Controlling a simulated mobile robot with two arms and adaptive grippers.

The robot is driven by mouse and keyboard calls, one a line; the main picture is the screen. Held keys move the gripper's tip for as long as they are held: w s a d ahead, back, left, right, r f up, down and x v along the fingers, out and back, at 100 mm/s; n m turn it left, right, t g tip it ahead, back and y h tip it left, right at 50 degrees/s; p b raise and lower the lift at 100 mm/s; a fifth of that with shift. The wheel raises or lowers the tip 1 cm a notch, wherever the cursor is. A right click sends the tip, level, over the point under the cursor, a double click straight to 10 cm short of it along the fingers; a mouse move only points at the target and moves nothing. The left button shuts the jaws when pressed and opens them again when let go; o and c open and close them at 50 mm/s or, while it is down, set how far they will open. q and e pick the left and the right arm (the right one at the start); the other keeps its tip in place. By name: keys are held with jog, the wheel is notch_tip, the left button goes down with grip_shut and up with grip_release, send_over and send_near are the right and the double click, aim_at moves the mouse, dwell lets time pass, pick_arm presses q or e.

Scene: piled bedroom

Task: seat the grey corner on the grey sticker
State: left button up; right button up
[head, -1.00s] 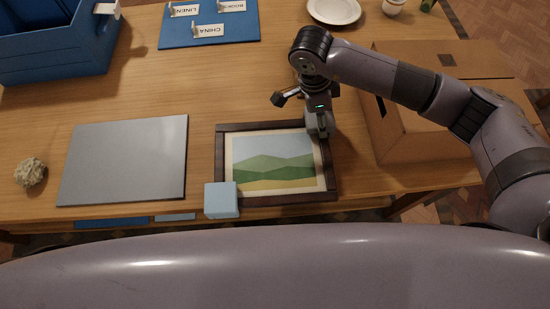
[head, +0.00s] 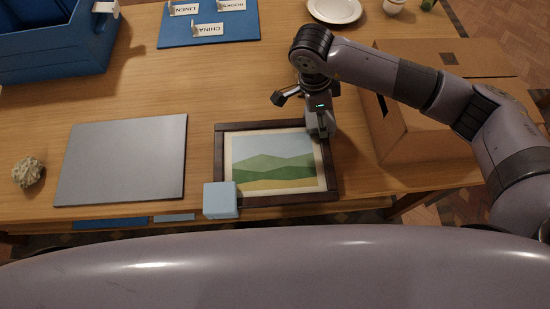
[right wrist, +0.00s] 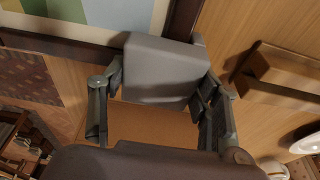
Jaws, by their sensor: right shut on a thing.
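The grey corner (right wrist: 158,70) is a smooth grey block between the fingers of my right gripper (right wrist: 160,90) in the right wrist view. My right gripper (head: 319,122) is shut on it, over the right side of the dark wooden picture frame (head: 280,199). In the wrist view the corner overlaps the frame's edge (right wrist: 60,44); I cannot tell whether it touches. A light blue corner (head: 220,199) sits at the frame's near left. My left gripper is out of view.
The cardboard box (head: 430,135) stands right of the frame. A grey panel (head: 122,160) and a rough stone (head: 28,172) lie to the left. A blue bin (head: 55,55), blue labelled board (head: 240,38) and white plate (head: 335,9) are farther back.

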jog(key=shift+f+b, duration=0.1)
jog(key=shift+b, duration=0.25)
dwell(0.4)
dwell(0.3)
jog(key=o, duration=1.2)
jog(key=shift+o, duration=0.2)
jog(key=shift+p+v, duration=0.6)
jog(key=shift+v, duration=1.05)
jog(key=shift+o, duration=0.3)
jog(key=o, duration=0.5)
